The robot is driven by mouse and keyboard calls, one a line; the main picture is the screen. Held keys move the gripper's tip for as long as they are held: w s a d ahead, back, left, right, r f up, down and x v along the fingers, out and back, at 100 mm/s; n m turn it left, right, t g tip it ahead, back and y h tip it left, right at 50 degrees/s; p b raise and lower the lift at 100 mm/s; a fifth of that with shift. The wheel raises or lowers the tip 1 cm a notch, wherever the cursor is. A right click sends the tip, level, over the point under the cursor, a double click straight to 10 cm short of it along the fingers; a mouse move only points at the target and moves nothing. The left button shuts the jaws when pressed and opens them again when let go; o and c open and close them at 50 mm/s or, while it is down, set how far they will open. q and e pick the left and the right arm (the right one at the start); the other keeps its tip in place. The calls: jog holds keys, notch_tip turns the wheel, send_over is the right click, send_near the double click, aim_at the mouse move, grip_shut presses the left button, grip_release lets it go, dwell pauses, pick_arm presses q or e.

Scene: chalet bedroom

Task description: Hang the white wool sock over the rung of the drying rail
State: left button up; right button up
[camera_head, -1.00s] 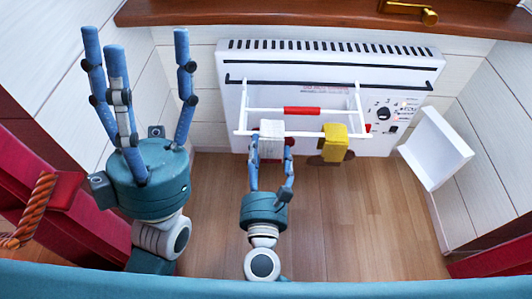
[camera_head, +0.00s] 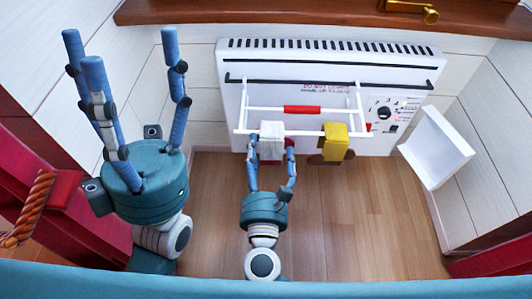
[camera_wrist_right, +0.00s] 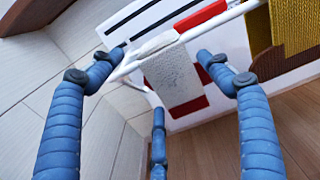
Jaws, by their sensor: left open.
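The white wool sock (camera_head: 271,138) hangs over the front rung (camera_head: 308,131) of the drying rail, near its left end. In the right wrist view the sock (camera_wrist_right: 172,77) drapes over the white bar and hangs down from it. My right gripper (camera_head: 272,160) is just in front of and below the rung. Its fingers are spread to either side of the sock, apart from it in the right wrist view. My left gripper (camera_head: 122,52) is open and empty at the far left, with its fingers pointing up.
A yellow cloth (camera_head: 335,142) hangs on the same rung to the right. A red band (camera_head: 302,109) is on the rear bar. The rail is in front of a white heater (camera_head: 400,75) with a dial. A white box-like piece (camera_head: 437,148) is at right. The wooden floor (camera_head: 345,225) is clear.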

jog(key=shift+o, duration=0.3)
jog(key=s, duration=1.2)
